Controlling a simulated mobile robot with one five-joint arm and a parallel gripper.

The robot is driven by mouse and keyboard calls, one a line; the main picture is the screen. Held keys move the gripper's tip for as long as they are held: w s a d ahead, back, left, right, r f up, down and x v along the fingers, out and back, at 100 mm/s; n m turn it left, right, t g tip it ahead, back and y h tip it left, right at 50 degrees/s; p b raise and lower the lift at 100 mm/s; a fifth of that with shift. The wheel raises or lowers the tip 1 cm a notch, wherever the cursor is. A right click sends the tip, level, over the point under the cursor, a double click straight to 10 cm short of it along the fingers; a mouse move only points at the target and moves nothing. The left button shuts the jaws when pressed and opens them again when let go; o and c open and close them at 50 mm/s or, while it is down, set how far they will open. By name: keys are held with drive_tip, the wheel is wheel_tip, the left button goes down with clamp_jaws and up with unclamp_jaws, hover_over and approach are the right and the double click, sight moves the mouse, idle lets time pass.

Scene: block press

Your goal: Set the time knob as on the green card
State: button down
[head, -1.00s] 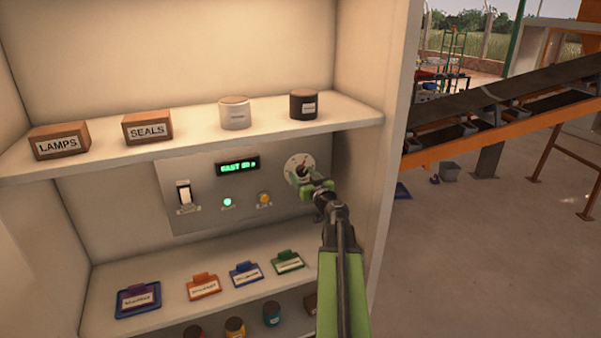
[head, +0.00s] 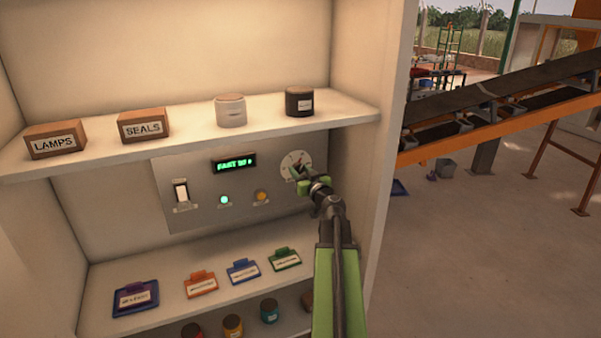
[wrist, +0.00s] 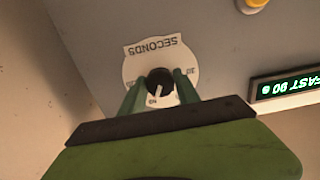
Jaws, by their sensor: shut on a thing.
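The time knob (wrist: 158,82) is black with a pale pointer line, on a round white dial (wrist: 146,57) marked SECONDS. My gripper (wrist: 159,94) is shut on the knob, one green finger on each side. In the head view the dial (head: 295,159) is at the panel's right, and my gripper (head: 304,179) partly covers it and hides the knob. The green card (head: 285,259) lies on the shelf below the panel; its writing is too small to read.
A white switch (head: 182,193), a lit green lamp (head: 224,200) and an orange button (head: 262,197) share the panel. Blue (head: 243,270), orange (head: 201,283) and purple (head: 136,298) cards lie left of the green card. The cabinet's side wall (head: 374,180) stands close right of my arm.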

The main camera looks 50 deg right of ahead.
drive_tip(key=shift+m, duration=0.3)
drive_tip(key=m, duration=0.5)
drive_tip(key=shift+a, duration=0.1)
drive_tip(key=m, duration=0.6)
drive_tip(key=shift+m, duration=0.3)
drive_tip(key=c, duration=0.9)
unclamp_jaws()
